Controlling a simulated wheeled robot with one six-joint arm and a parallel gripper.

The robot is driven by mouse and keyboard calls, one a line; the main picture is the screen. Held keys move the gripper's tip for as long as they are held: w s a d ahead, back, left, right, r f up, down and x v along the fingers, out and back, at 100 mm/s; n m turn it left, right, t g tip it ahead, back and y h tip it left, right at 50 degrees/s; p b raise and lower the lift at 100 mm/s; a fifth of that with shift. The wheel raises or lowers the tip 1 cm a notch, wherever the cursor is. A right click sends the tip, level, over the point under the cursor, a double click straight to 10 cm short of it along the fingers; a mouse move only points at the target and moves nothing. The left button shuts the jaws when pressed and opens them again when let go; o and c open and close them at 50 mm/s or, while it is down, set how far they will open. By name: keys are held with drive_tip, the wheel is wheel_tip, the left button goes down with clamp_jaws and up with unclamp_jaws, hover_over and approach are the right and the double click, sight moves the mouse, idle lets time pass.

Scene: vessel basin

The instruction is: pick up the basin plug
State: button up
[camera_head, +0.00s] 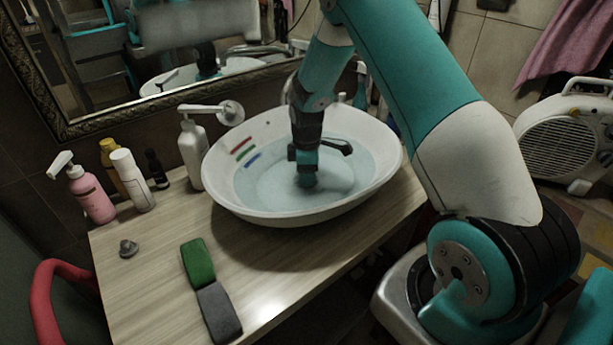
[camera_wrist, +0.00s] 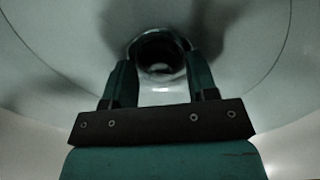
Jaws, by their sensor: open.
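A small grey, knobbed piece that looks like the basin plug (camera_head: 128,248) lies on the wooden counter at the left in the head view, well away from my gripper. My gripper (camera_head: 306,180) points down inside the white basin (camera_head: 222,188), low at the water. In the wrist view my gripper (camera_wrist: 162,70) has its two fingers spread apart. Between and just beyond them is a dark round drain fitting (camera_wrist: 160,50) with a pale spot inside. I cannot tell whether a plug sits in it. Nothing is visibly held.
A green and grey sponge (camera_head: 198,262) lies on the counter (camera_head: 150,300) left of the basin. A pink bottle (camera_head: 92,197), a white tube (camera_head: 133,180) and a white pump bottle (camera_head: 192,152) stand along the back.

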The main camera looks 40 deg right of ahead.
drive_tip(key=shift+f, duration=0.2)
clamp_jaws()
drive_tip(key=shift+r, duration=0.1)
